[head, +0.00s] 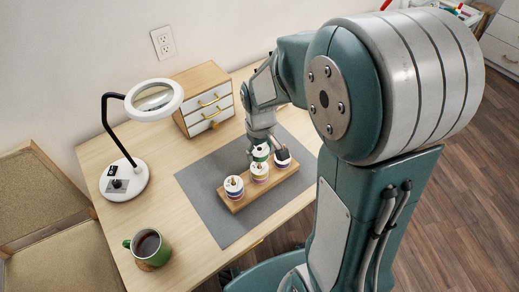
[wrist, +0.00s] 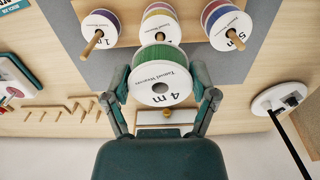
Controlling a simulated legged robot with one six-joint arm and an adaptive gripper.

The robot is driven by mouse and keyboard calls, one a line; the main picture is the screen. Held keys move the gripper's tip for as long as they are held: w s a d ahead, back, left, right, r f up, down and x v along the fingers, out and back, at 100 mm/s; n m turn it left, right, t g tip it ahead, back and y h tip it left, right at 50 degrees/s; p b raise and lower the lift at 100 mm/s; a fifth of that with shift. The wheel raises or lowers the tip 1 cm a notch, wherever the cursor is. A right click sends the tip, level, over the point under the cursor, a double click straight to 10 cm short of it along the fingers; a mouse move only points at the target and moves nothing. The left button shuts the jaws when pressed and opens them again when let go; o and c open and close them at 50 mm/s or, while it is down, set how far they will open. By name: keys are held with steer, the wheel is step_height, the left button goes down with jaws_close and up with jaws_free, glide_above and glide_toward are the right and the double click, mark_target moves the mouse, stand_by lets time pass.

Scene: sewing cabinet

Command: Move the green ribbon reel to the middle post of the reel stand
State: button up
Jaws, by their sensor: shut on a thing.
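The green ribbon reel (wrist: 160,78), with a white face marked "4 m", is between the two fingers of my gripper (wrist: 161,88), which is shut on it. In the head view the reel (head: 261,152) shows partly behind my gripper (head: 266,146), on the drawer side of the wooden reel stand (head: 237,206). The stand bears three reels: one by the mug end (head: 234,187), a middle one with yellow and purple bands (head: 260,172), and one at the far end (head: 282,162). In the wrist view the middle post (wrist: 160,37) shows just beyond the green reel's edge, apart from its hole.
A grey mat (head: 205,190) lies under the stand. A small drawer cabinet (head: 205,98) stands at the back, near my gripper. A white magnifier lamp (head: 125,180) and a green mug (head: 147,245) stand on the left. A row of wooden pegs (wrist: 68,107) shows in the wrist view.

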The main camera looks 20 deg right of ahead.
steer(key=shift+f, duration=2.35)
stand_by(0.3)
steer(key=o, duration=0.9)
steer(key=shift+c, duration=0.2)
step_height(320, 180, up, 12)
stand_by(0.3)
